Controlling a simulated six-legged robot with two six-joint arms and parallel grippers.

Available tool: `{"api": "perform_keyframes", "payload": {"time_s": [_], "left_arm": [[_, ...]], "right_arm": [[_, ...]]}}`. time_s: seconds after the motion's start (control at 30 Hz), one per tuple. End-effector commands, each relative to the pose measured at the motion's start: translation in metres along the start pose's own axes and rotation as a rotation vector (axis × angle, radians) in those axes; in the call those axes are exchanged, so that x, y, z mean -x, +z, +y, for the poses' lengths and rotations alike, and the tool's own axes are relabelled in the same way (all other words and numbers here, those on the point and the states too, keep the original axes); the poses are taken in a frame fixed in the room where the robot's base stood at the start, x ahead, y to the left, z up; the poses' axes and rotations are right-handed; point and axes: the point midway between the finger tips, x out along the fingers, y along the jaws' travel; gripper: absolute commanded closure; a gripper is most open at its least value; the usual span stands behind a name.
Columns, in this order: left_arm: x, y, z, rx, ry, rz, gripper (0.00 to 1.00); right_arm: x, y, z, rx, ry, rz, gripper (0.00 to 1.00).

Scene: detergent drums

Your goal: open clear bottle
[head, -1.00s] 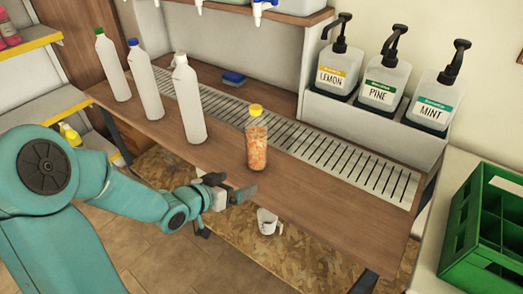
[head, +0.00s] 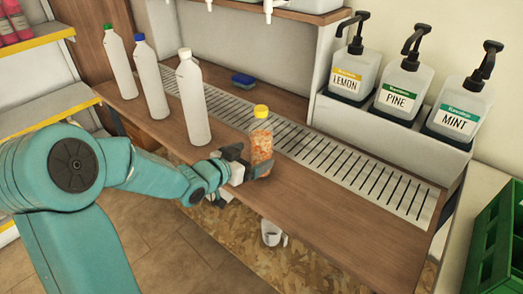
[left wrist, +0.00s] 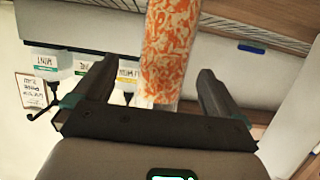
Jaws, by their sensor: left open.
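The clear bottle (head: 261,140) has a yellow cap (head: 261,111) on it and orange-and-white contents. It stands upright on the wooden counter, near its front edge. My left gripper (head: 250,162) is at the lower part of the bottle, with its jaws open. In the left wrist view the bottle (left wrist: 167,50) is between the two spread fingers, with a gap visible on each side. Its cap is out of that view. My right gripper is in neither view.
White bottles with a green (head: 118,62), a blue (head: 151,78) and a white cap (head: 192,97) stand to the left. A metal grate (head: 350,178) runs behind. Pump bottles stand at the back right. A green crate (head: 497,240) is at the right edge. A mug (head: 272,233) is below the counter edge.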

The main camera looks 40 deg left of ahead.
Motion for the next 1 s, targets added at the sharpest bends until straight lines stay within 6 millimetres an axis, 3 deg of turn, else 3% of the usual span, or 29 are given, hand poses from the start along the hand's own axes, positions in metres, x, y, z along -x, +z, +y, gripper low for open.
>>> {"api": "perform_keyframes", "payload": {"time_s": [0.33, 0.63, 0.67, 0.87, 0.9, 1.0], "left_arm": [[-0.049, -0.002, -0.006, 0.000, 0.002, 0.001, 0.01], [-0.057, -0.003, -0.007, 0.000, 0.000, 0.000, 0.01], [-0.057, -0.003, -0.007, 0.000, 0.000, 0.000, 0.07], [-0.057, -0.003, -0.007, 0.000, 0.000, 0.000, 0.73], [-0.056, -0.005, -0.007, -0.001, 0.000, 0.004, 0.77], [-0.056, -0.005, -0.007, -0.001, 0.000, 0.004, 0.77]], "right_arm": [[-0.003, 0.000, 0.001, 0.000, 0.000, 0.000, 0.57], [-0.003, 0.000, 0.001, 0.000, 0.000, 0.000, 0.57], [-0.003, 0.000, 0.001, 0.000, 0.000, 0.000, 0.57], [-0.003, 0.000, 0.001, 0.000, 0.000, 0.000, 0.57], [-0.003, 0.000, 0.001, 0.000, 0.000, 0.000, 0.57], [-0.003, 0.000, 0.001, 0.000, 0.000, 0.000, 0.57]]}}
